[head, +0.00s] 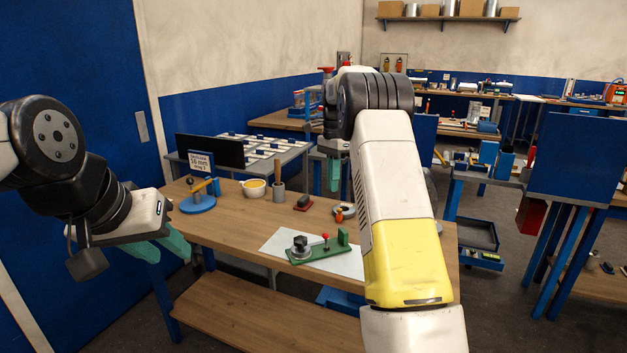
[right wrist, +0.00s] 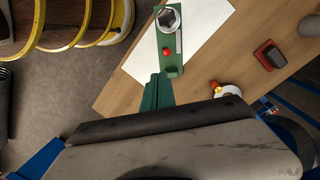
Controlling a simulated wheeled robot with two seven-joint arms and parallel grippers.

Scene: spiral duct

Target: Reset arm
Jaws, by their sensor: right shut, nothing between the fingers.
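My right arm reaches up in the middle of the head view and bends over. Its gripper (head: 333,178) hangs above the far side of the wooden table (head: 230,225), with green fingers pointing down. In the right wrist view the fingers (right wrist: 157,92) are together, shut and empty, apart from the objects below. My left gripper (head: 162,250) is at the left, beside the table's left end, with green fingers angled down and right. I cannot tell whether they are apart, and I see nothing held.
A green fixture (head: 325,252) with a dark knob and red ball lies on a white sheet (head: 350,265). A blue wall and door are at left.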

